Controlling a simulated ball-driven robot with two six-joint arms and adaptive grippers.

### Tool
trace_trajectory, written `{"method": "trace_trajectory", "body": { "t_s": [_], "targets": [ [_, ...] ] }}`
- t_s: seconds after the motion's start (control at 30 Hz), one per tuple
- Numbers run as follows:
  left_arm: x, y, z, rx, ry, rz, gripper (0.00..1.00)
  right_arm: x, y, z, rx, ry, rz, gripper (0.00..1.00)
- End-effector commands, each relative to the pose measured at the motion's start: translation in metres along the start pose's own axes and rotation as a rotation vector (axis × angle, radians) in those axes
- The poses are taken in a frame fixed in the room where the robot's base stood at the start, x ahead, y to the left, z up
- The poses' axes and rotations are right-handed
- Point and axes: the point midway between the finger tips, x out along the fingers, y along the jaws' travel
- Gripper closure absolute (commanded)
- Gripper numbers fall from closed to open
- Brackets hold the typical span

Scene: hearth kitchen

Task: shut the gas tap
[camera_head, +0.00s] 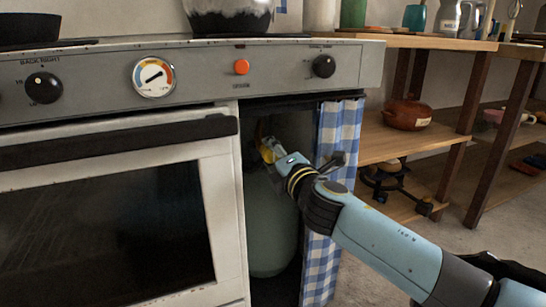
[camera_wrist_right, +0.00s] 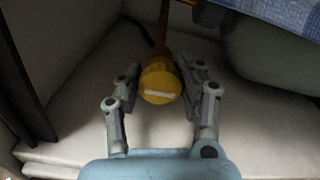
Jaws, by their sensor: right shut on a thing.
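The gas tap is a round yellow knob (camera_wrist_right: 160,83) with a pale bar across its face, lying roughly level in the wrist view. In the head view a bit of the yellow tap (camera_head: 266,152) shows inside the open cupboard below the cooktop. My right gripper (camera_head: 275,156) reaches into that cupboard. In the wrist view its two fingers (camera_wrist_right: 160,75) stand on either side of the knob, shut on it. The green gas bottle (camera_head: 273,230) stands behind and below the gripper. My left gripper is in neither view.
A blue checked curtain (camera_head: 325,230) hangs at the cupboard's right edge, beside my right arm. The white oven door (camera_head: 222,200) bounds the left. Wooden shelves (camera_head: 385,143) with a brown pot (camera_head: 407,115) and a small burner (camera_head: 383,178) stand at right.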

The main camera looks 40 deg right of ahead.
Motion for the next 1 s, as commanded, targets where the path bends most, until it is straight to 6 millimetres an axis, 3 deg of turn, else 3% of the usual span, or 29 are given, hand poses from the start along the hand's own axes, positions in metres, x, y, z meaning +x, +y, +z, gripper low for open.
{"method": "trace_trajectory", "body": {
  "t_s": [0.6, 0.63, 0.8, 1.0],
  "targets": [
    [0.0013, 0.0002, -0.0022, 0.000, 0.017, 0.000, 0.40, -0.0003, -0.0015, 0.0001, 0.045, -0.001, -0.003, 0.94],
    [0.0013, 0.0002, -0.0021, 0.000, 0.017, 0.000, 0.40, -0.0003, -0.0015, 0.0001, 0.045, -0.001, -0.003, 0.61],
    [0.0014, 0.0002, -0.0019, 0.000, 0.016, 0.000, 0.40, -0.0003, -0.0012, 0.0000, 0.044, -0.001, -0.002, 0.39],
    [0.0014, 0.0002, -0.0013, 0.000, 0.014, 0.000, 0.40, -0.0001, -0.0006, 0.0000, 0.043, -0.001, -0.001, 0.38]
  ]
}}
